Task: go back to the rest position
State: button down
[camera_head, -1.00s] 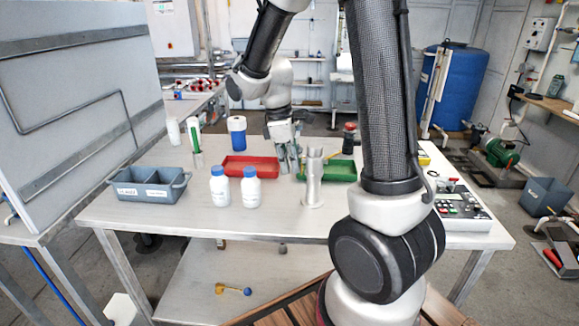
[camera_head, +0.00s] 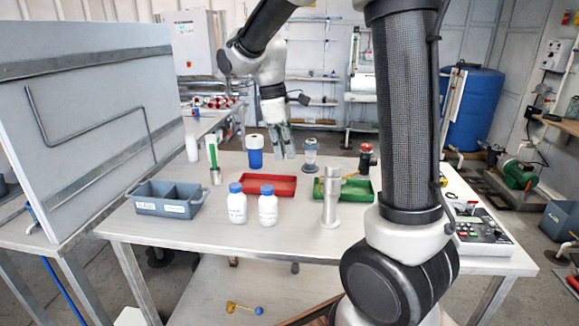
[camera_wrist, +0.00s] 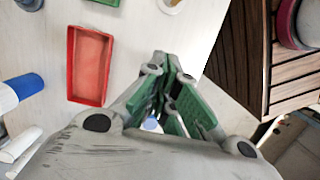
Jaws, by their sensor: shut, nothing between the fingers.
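My gripper (camera_head: 283,154) hangs above the back part of the table in the head view, behind the red tray. Its fingers are together and hold nothing. In the wrist view its green-padded fingers (camera_wrist: 166,62) come together over the pale surface. The red tray (camera_head: 258,192) lies on the table below and in front of it; it also shows in the wrist view (camera_wrist: 103,68). The green tray (camera_head: 365,198) lies to the right, partly behind a metal cylinder (camera_head: 331,200).
Two white bottles with blue caps (camera_head: 252,207) stand at the table's front. A grey divided bin (camera_head: 166,205) is at left. A blue-and-white container (camera_head: 254,152), a glass-like vessel (camera_head: 311,155) and a red-topped object (camera_head: 366,158) stand behind. A control box (camera_head: 478,228) is at right.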

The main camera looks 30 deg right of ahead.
jog(key=shift+a+r, duration=0.1)
jog(key=shift+r, duration=0.3)
jog(key=s+d+r+m+t, duration=0.2)
jog(key=s+m, duration=0.3)
jog(key=s, duration=0.5)
jog(key=s+d+r+m+t+y, duration=0.1)
jog(key=s+d+r+m+t, duration=0.1)
jog(key=s+m, duration=0.4)
jog(key=s+d+t, duration=0.1)
jog(key=s, duration=0.3)
jog(key=shift+s+t+y, duration=0.3)
jog(key=shift+s, duration=0.05)
jog(key=shift+a, duration=0.1)
